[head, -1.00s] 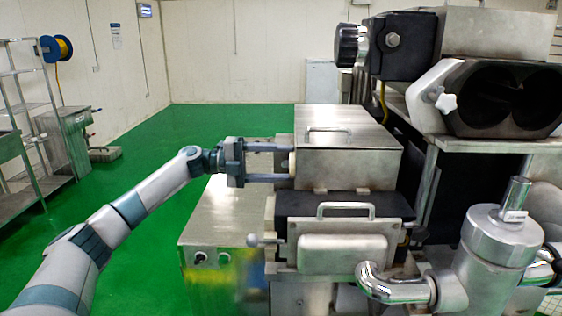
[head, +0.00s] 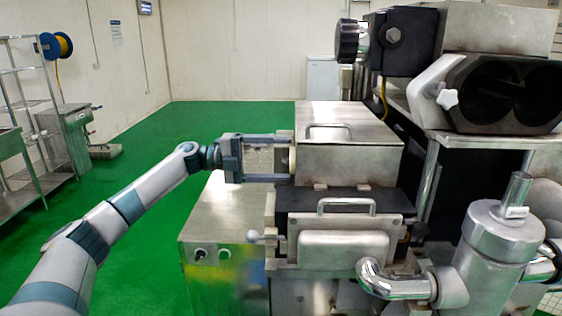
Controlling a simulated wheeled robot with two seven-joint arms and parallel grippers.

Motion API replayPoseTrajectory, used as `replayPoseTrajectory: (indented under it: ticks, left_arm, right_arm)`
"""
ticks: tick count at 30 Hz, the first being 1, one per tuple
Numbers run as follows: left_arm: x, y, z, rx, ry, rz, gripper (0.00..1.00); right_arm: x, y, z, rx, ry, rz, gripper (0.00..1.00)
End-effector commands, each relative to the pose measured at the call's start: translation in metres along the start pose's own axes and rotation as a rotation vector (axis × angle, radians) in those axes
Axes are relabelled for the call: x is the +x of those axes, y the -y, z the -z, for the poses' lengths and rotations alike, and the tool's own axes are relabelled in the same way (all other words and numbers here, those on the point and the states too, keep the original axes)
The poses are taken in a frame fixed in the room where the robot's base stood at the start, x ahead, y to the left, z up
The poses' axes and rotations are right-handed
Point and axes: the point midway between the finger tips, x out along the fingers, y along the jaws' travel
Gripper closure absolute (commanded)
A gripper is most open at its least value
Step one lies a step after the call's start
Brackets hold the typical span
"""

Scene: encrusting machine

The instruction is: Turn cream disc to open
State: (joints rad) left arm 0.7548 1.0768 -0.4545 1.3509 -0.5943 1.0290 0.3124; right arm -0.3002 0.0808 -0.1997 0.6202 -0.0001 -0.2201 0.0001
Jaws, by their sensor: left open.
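The cream disc (head: 292,158) is a small pale round piece on the left side of the metal box (head: 348,163). It is seen nearly edge-on and only a thin part of it shows. My left gripper (head: 284,158) reaches in from the left and points right at the disc. Its jaws are wide open, one finger above the disc's level and one below. Both fingertips are close to the box's left side, and I see no clear contact with the disc. My right gripper is not in view.
The machine has a lid handle (head: 329,127), a front handle (head: 346,204) and a small lever (head: 262,238). A control cabinet (head: 215,225) stands below my left arm. A steel cylinder with pipes (head: 500,245) is at the right. Green floor (head: 215,120) is open behind.

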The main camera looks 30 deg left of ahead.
Motion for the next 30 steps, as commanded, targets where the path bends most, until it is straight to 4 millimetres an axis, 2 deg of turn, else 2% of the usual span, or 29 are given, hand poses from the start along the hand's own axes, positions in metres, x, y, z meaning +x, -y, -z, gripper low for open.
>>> replayPoseTrajectory:
  ticks: [8,21,25,30]
  left_arm:
    - [-0.040,-0.006,-0.001,0.000,0.003,-0.002,0.27]
    - [-0.128,-0.005,-0.001,-0.001,0.004,0.000,0.27]
    - [-0.147,-0.003,-0.001,-0.001,0.003,0.001,0.27]
    - [-0.162,-0.002,-0.001,-0.002,0.001,0.001,0.27]
  right_arm:
    - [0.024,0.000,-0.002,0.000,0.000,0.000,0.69]
    - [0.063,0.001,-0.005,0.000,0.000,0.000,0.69]
    - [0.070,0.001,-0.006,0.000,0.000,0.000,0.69]
    - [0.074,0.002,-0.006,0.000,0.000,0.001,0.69]
